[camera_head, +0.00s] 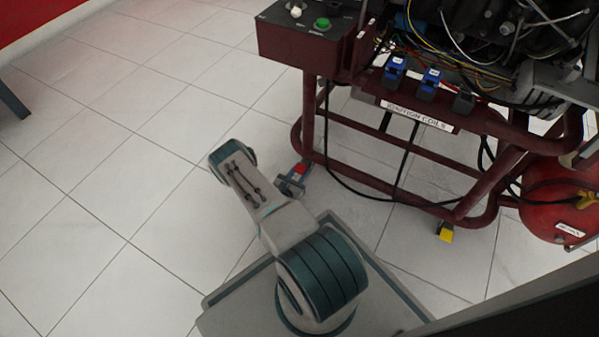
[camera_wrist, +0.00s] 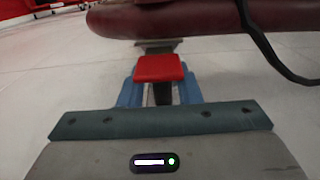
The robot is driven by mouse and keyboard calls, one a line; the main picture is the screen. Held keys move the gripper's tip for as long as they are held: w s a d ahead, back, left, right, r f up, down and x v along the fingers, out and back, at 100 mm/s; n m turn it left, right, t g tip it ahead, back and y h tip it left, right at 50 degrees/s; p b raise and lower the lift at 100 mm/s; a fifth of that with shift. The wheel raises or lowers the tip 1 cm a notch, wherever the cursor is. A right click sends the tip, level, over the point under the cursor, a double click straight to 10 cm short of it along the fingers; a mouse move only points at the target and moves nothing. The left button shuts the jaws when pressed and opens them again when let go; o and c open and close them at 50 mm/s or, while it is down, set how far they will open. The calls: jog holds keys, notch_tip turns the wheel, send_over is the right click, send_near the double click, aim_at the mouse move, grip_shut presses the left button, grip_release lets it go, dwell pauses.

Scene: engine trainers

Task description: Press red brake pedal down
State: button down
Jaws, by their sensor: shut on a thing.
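The red brake pedal (camera_head: 300,168) is low at the foot of the engine stand, beside its dark red lower tube. In the wrist view its flat red pad (camera_wrist: 159,68) is in the middle, just ahead of my wrist. My gripper (camera_head: 292,184) is down near the floor at the pedal. In the wrist view the blue-grey fingers of my gripper (camera_wrist: 160,93) stand on both sides, shut on the pedal. The contact under the pad is hidden.
The engine stand's dark red frame (camera_head: 400,195) rises close behind the pedal, with a black cable (camera_wrist: 275,50) hanging on the right. The tiled floor at left (camera_head: 110,150) is clear.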

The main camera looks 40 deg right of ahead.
jog(key=shift+s, duration=0.1)
dwell(0.6)
jog(key=c, duration=0.9)
grip_release()
jog(key=p+v, duration=0.4)
jog(key=v, duration=1)
